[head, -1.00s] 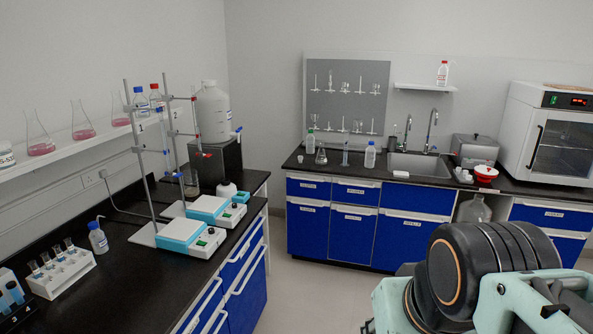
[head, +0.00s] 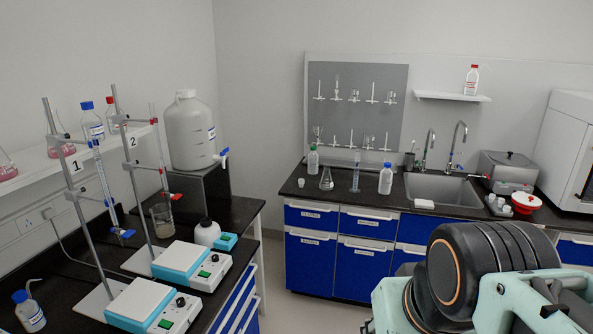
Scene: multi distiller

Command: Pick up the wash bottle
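The wash bottle (head: 29,314) is a small white bottle with a blue cap and a thin bent spout. It stands upright on the black left bench (head: 70,270), at the lower left of the head view, near the picture's edge. My arm shows at the lower right as a black ribbed joint and pale green links, far across the picture from the bottle. The fingers of my gripper do not show, so I see no contact with anything.
Two stirrer plates (head: 180,262) with stands and burettes stand beside the wash bottle. A large white carboy (head: 188,135) stands on a black box behind. A far counter (head: 345,194) holds bottles, a flask and a sink (head: 440,188). Open floor lies between the benches.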

